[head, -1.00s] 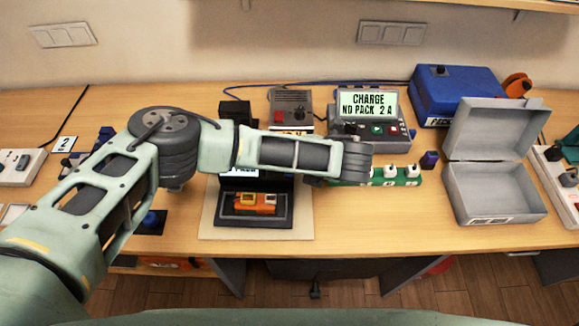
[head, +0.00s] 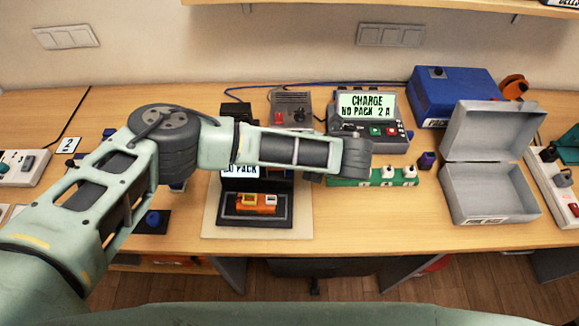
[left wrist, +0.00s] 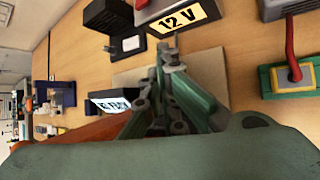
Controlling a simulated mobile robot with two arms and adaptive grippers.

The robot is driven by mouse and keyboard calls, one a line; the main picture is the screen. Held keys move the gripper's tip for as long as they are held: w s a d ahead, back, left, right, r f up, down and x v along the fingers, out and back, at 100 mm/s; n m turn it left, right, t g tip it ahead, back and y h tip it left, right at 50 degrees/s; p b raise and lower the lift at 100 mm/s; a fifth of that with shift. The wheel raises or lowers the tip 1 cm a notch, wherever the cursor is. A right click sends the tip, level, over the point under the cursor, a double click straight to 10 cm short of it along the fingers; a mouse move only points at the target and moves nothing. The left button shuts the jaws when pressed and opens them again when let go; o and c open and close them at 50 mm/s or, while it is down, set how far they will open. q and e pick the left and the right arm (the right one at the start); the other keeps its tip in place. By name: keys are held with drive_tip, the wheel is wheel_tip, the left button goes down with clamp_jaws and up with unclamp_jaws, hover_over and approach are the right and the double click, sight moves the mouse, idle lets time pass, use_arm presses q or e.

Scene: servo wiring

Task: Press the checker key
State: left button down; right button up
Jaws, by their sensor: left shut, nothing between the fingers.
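The checker (head: 284,218) is a black unit on a beige mat (head: 212,228) in the middle of the head view. Its screen (head: 240,171) reads "NO PACK" and is partly covered by my left arm. An orange part (head: 257,203) lies in its front cradle. I cannot make out the checker key. My left gripper (left wrist: 165,52) is shut and empty in the left wrist view, pointing over the mat, with the lettered screen (left wrist: 110,104) close at its left. In the head view its fingers are hidden behind the arm. My right gripper is not in view.
A charger (head: 366,105) reading "CHARGE NO PACK 2 A" stands behind. A green block (head: 349,182) with white plugs sits right of the wrist. A "12 V" supply (left wrist: 178,19) is near the fingers. An open grey metal box (head: 490,192) stands right. The front right table is clear.

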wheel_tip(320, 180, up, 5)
drive_tip(key=p, duration=0.4)
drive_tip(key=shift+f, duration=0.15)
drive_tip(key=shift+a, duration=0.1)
idle(0.5)
